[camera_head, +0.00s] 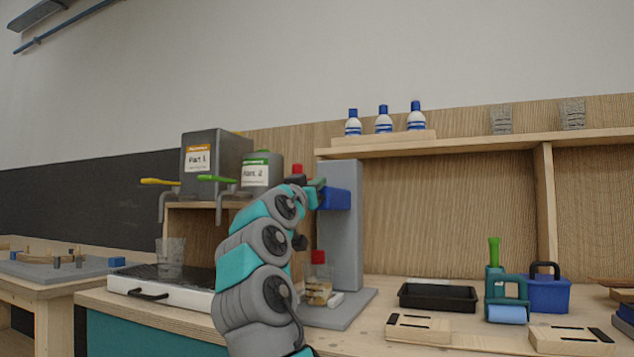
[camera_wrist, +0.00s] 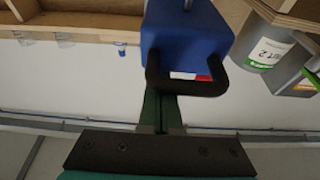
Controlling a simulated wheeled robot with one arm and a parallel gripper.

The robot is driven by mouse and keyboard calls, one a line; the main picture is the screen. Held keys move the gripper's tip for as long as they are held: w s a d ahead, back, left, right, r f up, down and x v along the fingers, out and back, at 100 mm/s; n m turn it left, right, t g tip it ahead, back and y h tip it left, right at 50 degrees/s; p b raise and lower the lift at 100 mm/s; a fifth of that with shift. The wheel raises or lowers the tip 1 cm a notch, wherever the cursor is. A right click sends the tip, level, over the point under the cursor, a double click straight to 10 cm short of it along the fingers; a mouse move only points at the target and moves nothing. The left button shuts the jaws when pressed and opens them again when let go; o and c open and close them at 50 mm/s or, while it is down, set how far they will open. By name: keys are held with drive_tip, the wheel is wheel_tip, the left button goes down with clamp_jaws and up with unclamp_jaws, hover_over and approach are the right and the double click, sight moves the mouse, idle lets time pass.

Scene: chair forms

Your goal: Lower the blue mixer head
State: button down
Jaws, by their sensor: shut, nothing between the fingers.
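The blue mixer head (camera_head: 337,199) sits high on the front of a grey upright column (camera_head: 347,240) with a grey base. In the wrist view the blue mixer head (camera_wrist: 187,32) fills the upper middle, with a black U-shaped handle (camera_wrist: 190,87) on its near side. My gripper (camera_wrist: 158,98) is shut and empty, its dark green fingers close to the left part of the handle. I cannot tell whether they touch it. In the head view my gripper (camera_head: 312,190) is just left of the mixer head and partly hidden by my arm. A clear cup (camera_head: 319,288) with a red piece stands below the head.
Two dispensers, a grey one (camera_head: 208,160) and one labelled Part 2 (camera_head: 260,172), stand left behind my arm. A shelf (camera_head: 480,145) runs along the back right. A black tray (camera_head: 437,297) and a blue toolbox (camera_head: 547,293) are on the bench to the right.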

wheel_tip(320, 180, down, 8)
drive_tip(key=b, duration=0.5)
drive_tip(key=shift+b, duration=0.3)
drive_tip(key=shift+w, duration=0.1)
